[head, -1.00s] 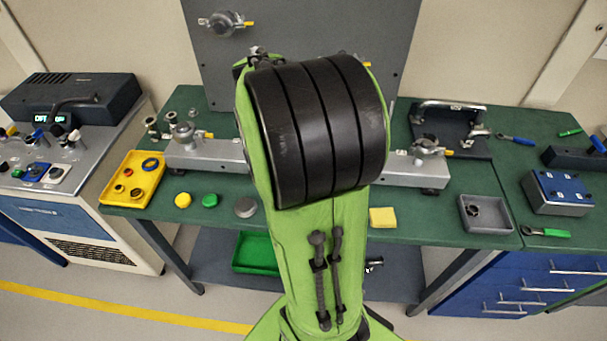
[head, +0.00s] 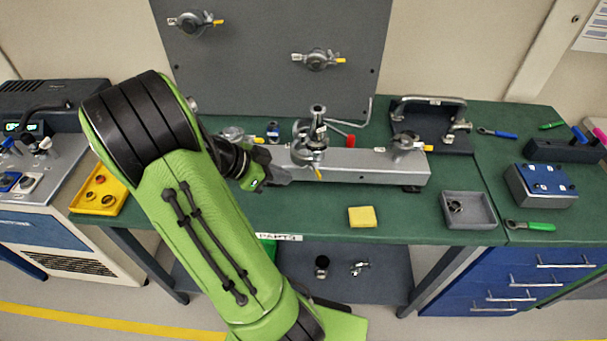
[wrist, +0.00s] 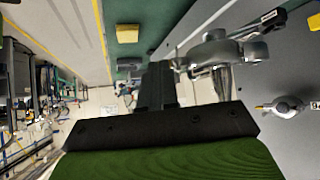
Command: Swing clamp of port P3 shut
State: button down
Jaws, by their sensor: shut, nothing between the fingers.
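A grey beam (head: 365,165) on the bench carries several clamp ports. The middle port clamp (head: 308,150) has a fitting standing upright on it, and its yellow-tipped lever (head: 319,174) points down toward the bench front. The right port clamp (head: 407,145) has its yellow tip pointing right. Another port clamp (head: 235,135) is partly hidden behind my arm. I cannot read which label is P3. My gripper (head: 286,172) is shut and empty, just left of the middle clamp; contact is unclear. In the wrist view, my shut fingers (wrist: 158,82) are beside a grey clamp (wrist: 215,55).
A back panel (head: 260,55) holds two more clamps (head: 195,22) (head: 318,60). A yellow block (head: 362,217), a grey tray (head: 468,210) and a dark bracket stand (head: 440,128) are on the bench. The front of the bench around the yellow block is clear.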

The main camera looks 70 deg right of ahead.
jog(key=s+d+f, duration=0.2)
jog(key=s+d, duration=0.2)
jog(key=shift+s, duration=0.4)
